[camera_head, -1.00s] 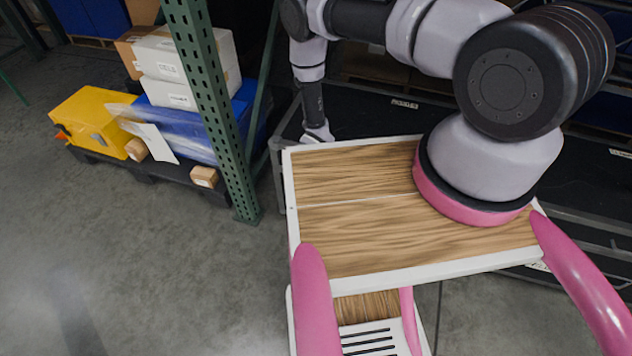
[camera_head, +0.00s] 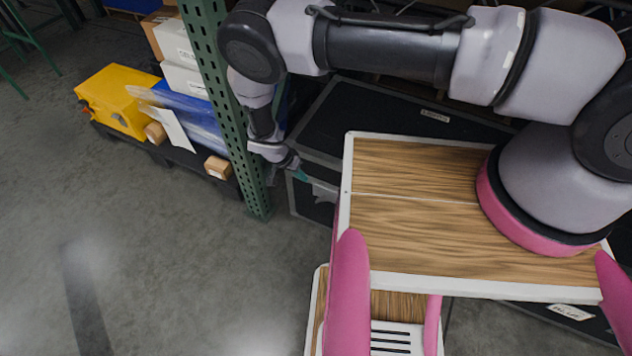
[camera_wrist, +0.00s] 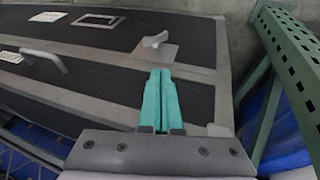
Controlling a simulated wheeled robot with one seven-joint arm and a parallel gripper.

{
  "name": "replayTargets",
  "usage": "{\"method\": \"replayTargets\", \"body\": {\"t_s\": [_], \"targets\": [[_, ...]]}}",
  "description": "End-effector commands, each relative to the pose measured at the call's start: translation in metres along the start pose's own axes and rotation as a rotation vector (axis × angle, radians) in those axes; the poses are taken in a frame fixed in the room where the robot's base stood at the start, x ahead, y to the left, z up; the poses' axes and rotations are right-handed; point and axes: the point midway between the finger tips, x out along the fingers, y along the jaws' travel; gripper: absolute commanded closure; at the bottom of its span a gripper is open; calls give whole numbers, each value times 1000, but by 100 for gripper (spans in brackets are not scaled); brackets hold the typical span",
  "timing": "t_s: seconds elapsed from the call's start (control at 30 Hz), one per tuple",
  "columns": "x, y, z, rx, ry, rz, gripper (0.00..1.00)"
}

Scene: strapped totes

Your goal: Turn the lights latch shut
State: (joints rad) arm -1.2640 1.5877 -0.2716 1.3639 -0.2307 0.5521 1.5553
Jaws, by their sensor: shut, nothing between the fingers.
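A grey metal latch (camera_wrist: 155,40) sits on a pale plate on the front of a black case (camera_wrist: 90,75) with grey metal edging. Its handle is a small wing tilted in the wrist view. My gripper (camera_wrist: 160,72) has teal fingers held together and empty. The fingertips point at the case just below the latch in the picture; I cannot tell whether they touch it. In the head view my gripper (camera_head: 302,175) is at the left end of the black case (camera_head: 375,115), and the latch itself is too small to make out there.
A handle (camera_wrist: 45,58) and label cards (camera_wrist: 47,16) are on the case. A yellow box (camera_head: 118,100) lies farther left. The floor in front is clear.

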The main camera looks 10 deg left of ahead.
Motion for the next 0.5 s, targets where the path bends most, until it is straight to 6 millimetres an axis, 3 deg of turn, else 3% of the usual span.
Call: {"method": "replayTargets", "body": {"t_s": [0.5], "targets": [[102,8,3,-2,-2,3,100]]}}
